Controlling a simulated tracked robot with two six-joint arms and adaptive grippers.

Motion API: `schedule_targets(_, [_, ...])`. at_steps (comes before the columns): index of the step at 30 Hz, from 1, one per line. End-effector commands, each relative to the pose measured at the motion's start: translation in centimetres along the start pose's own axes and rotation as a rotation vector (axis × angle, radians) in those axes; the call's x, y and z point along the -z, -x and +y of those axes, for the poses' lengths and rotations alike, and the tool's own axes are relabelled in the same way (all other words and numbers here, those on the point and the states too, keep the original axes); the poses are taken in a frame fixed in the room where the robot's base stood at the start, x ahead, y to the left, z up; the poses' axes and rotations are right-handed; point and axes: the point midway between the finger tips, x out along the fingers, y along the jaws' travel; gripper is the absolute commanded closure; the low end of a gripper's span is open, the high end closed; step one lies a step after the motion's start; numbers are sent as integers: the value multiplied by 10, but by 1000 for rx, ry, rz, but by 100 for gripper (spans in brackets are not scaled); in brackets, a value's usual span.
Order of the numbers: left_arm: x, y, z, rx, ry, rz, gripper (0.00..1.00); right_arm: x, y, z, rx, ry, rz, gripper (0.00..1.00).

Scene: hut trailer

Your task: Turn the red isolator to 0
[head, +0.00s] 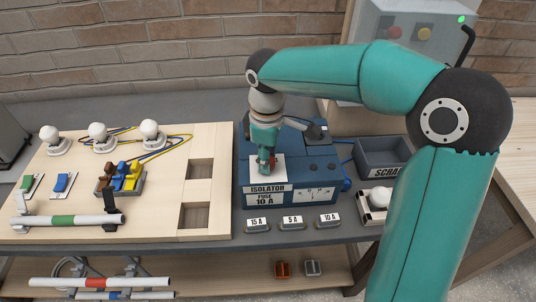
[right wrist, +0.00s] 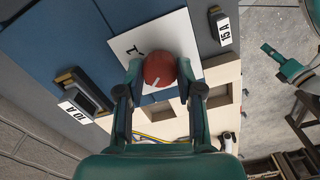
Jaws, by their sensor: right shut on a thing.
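The red isolator (right wrist: 160,68) is a round red knob on a white plate (right wrist: 174,37) in the right wrist view. A dark "1" is printed on the plate, and a short pale mark shows on the knob's lower side. My right gripper (right wrist: 162,84) is shut on the knob, one finger on each side. In the head view the gripper (head: 268,160) points down over the blue isolator box (head: 311,168) and largely hides the red knob (head: 273,162). No "0" can be made out.
Fuses marked 15 A (head: 257,225), 5 A (head: 291,223) and 10 A (head: 328,220) lie before the box. A grey scrap tray (head: 372,147) is to its right. A wooden board (head: 130,170) with lamps, switches and tubes is to its left. A brick wall stands behind.

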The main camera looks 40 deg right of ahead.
Motion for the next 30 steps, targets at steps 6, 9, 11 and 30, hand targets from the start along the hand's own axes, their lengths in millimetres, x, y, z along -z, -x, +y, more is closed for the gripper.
schedule_targets(6, [0,2,1,0,0,0,60,0,1,0,-1,72,1,99])
schedule_targets(9, [0,2,1,0,0,0,60,0,1,0,-1,87,1,99])
schedule_targets(11, [0,2,1,0,0,0,60,0,1,0,-1,92,1,99])
schedule_targets(30, [0,2,1,0,0,0,60,0,0,0,-1,93,0,39])
